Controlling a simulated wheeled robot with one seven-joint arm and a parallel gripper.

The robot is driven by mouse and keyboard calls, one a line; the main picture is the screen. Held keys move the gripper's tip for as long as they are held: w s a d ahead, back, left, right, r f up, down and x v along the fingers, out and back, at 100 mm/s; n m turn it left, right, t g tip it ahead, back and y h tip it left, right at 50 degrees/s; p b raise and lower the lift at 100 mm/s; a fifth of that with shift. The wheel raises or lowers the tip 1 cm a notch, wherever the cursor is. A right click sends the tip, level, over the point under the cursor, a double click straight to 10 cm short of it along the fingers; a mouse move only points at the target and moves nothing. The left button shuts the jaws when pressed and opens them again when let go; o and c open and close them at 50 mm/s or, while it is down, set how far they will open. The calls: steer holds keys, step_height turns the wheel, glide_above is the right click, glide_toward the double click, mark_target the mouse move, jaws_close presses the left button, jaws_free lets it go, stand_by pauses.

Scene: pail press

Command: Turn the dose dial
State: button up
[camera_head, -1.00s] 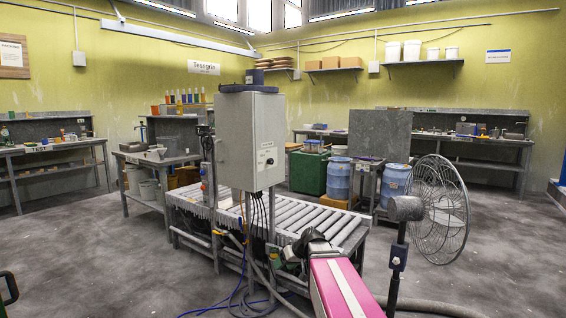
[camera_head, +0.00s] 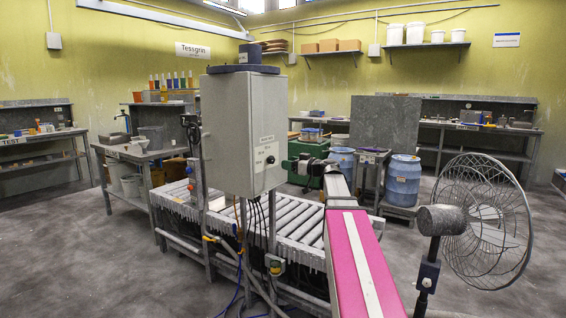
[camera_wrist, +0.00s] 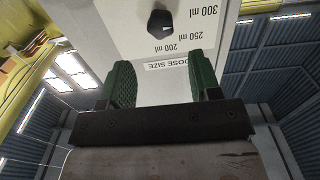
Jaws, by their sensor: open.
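Where the knob points is hard to tell. In the head view the dial (camera_head: 270,160) is a small dark spot on the side of the grey control cabinet (camera_head: 236,130). My gripper (camera_wrist: 163,65) has green fingers, open and empty. The knob lies beyond the fingertips, roughly centred between them and not touched. In the head view my gripper (camera_head: 298,166) is beside the cabinet, small and partly hard to make out.
A roller conveyor (camera_head: 215,208) runs under the cabinet, with cables hanging below it. A wire-cage fan (camera_head: 485,220) stands at the right. Blue drums (camera_head: 404,180) and a green bin (camera_head: 300,150) are behind my arm. The grey floor at left is clear.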

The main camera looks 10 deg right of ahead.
mark_target(273, 161)
steer(key=x, duration=0.8)
steer(key=shift+a+f, duration=0.1)
steer(key=shift+w+a, duration=0.15)
steer(key=shift+w, duration=0.05)
steer(key=shift+c, duration=0.6)
steer(key=shift+s, duration=0.1)
steer(key=c, duration=0.4)
